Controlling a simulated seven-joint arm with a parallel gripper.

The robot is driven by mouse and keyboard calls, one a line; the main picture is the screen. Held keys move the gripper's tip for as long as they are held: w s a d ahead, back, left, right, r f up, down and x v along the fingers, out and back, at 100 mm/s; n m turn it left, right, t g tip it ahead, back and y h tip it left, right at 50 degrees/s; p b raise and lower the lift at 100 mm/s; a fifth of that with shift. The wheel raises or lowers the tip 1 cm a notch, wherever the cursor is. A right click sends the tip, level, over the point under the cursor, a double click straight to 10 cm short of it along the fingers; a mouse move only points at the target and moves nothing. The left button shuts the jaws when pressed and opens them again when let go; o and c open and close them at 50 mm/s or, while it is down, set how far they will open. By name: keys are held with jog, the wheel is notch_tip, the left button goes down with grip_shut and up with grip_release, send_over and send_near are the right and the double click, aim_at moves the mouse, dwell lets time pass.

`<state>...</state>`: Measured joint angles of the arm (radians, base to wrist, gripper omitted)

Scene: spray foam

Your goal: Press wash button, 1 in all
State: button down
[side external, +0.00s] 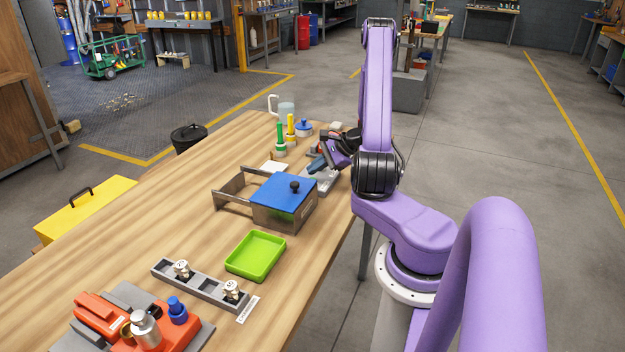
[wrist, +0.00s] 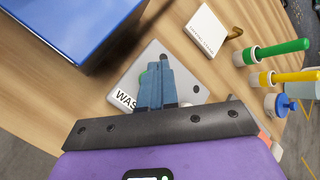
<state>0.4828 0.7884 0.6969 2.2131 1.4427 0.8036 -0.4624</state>
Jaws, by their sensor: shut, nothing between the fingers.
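A grey metal plate (wrist: 192,96) with a partly covered label starting "WAS" (wrist: 125,99) lies on the table under my gripper in the wrist view. In the side view the plate (side external: 322,184) lies beyond the blue-lidded box, near the table's right edge. My gripper (wrist: 158,70) is shut and empty, its blue fingers together and pointing down over the plate. It also shows in the side view (side external: 316,166). The fingers cover the middle of the plate.
A box with a blue lid (side external: 285,192) and black knob stands close to the plate. A white labelled card (wrist: 207,30), green (wrist: 276,50) and yellow (wrist: 290,76) handled tools and a blue-capped item (wrist: 284,105) are nearby. A green tray (side external: 255,256) is nearer the camera.

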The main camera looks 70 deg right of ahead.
jog(key=shift+f, duration=0.2)
jog(key=shift+f, duration=0.25)
jog(key=shift+f, duration=0.5)
dwell(0.8)
jog(key=shift+r, duration=0.95)
jog(key=shift+r, duration=0.1)
jog(key=shift+r, duration=2.4)
